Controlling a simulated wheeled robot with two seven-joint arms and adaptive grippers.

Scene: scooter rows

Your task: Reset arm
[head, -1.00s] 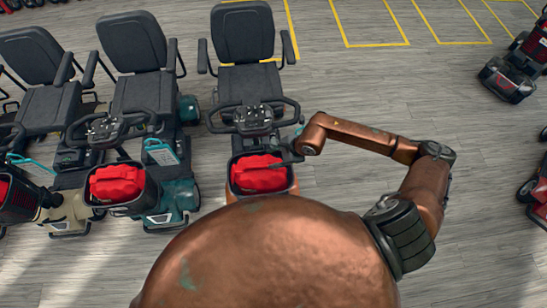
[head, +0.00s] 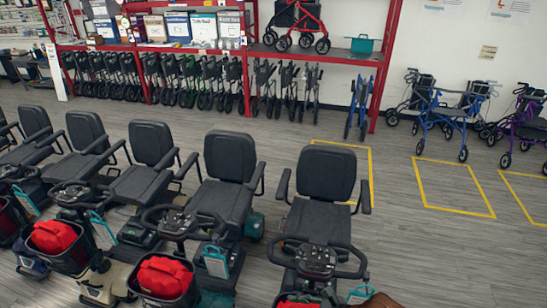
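Neither of my grippers is in view. Only a small copper-coloured part of my own arm or body shows at the bottom edge, right of centre. The nearest mobility scooter (head: 322,215) has a black seat, and its handlebar (head: 316,259) faces me. A red bag (head: 299,304) in its front basket is mostly cut off by the bottom edge. Another red bag (head: 165,277) sits in the basket of the scooter to its left. A further red bag (head: 53,237) lies in a basket farther left.
Several scooters stand in a row at left. Behind them a red shelf rack (head: 375,88) holds boxes, with folded walkers (head: 205,82) below. A blue rollator (head: 455,112) stands at right. Yellow floor outlines (head: 455,187) and clear grey floor (head: 450,250) lie at right.

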